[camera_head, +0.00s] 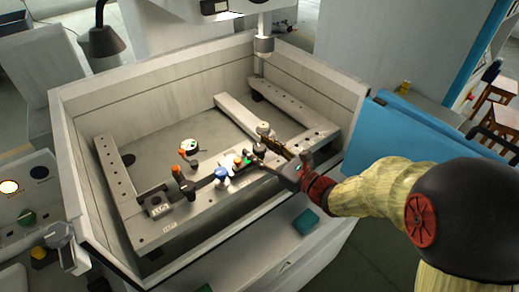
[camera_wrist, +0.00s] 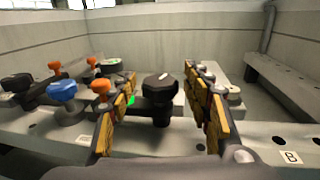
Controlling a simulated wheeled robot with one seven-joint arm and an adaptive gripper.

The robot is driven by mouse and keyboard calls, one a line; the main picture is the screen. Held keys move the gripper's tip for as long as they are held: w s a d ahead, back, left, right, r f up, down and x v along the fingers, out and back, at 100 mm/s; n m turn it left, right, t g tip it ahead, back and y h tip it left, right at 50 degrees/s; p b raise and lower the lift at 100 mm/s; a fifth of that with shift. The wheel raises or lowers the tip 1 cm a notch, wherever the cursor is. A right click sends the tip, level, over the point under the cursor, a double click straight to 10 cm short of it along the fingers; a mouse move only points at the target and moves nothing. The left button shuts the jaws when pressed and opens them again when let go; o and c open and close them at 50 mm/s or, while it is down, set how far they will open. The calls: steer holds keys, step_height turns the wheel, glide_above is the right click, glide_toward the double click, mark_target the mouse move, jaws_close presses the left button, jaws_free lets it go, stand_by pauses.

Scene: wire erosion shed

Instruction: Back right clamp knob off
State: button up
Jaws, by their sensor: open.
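A black knob (camera_wrist: 160,88) with a white mark on top stands upright on a dark clamp body in the wrist view. My gripper (camera_wrist: 164,78) is open, with a yellow-padded finger on each side of this knob and visible gaps between. In the head view my gripper (camera_head: 268,153) reaches in from the right over the front rail, and its fingers largely hide the knob. An orange knob (camera_wrist: 102,87) and a blue knob (camera_wrist: 62,91) stand left of the left finger. The frames do not show for certain which knob is the back right one.
The fixture rail (camera_head: 150,230) lies in a walled tank (camera_head: 75,160). More knobs, one orange (camera_head: 176,170), stand along it to the left. A pale disc (camera_wrist: 233,93) sits beyond the right finger. A label B (camera_wrist: 290,157) marks the rail.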

steer(key=shift+c, duration=0.6)
steer(key=c, duration=1)
steer(key=shift+c, duration=0.2)
